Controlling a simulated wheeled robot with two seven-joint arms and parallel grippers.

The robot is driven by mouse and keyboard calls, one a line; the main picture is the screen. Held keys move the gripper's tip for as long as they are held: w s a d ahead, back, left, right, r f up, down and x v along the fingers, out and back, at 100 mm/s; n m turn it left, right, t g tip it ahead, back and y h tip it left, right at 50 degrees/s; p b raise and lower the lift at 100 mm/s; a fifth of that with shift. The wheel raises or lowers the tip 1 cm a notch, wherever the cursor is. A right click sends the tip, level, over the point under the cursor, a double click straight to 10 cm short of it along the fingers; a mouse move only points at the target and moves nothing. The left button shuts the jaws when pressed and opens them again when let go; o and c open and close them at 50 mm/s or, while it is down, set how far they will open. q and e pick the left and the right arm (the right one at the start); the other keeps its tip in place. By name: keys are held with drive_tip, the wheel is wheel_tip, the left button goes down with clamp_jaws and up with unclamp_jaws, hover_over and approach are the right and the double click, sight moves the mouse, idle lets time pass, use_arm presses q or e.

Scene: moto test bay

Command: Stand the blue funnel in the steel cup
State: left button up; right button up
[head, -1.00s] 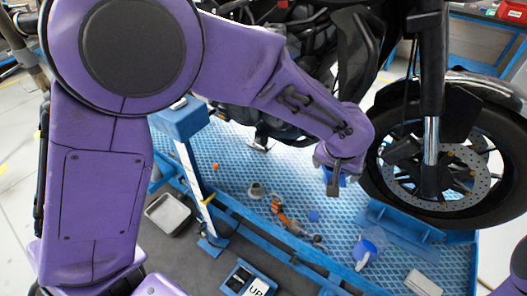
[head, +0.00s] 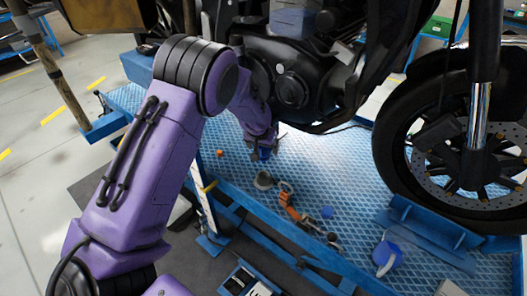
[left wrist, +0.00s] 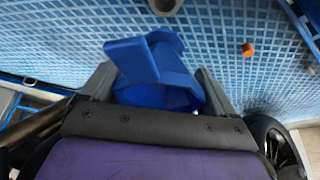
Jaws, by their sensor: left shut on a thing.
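My left gripper (head: 262,152) is shut on the blue funnel (left wrist: 160,72), which shows large between the two fingers in the left wrist view. In the head view the gripper hangs over the blue mesh platform below the motorcycle's engine, and the funnel is mostly hidden there. A grey round vessel (head: 264,180), which looks like the steel cup, stands on the platform just below the gripper in the picture. A grey round thing (left wrist: 165,5), cut off at the top edge of the left wrist view, may be the same cup. The funnel is apart from it. My right gripper is not in view.
An orange-handled tool (head: 288,205), a small blue piece (head: 327,212) and a blue-and-white jug (head: 386,254) lie right of the cup. An orange cube (head: 220,153) sits left of the gripper. The motorcycle engine (head: 290,85) and front wheel (head: 460,150) are close obstacles.

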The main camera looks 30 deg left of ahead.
sight(263, 159)
use_arm(q)
drive_tip(key=shift+w+f+b, duration=0.1)
drive_tip(key=shift+f+b, duration=2.7)
drive_tip(key=shift+b, duration=0.15)
drive_tip(key=shift+p, duration=0.4)
drive_tip(key=shift+f, duration=0.15)
drive_tip(key=shift+d+p, duration=0.1)
drive_tip(key=shift+p, duration=0.35)
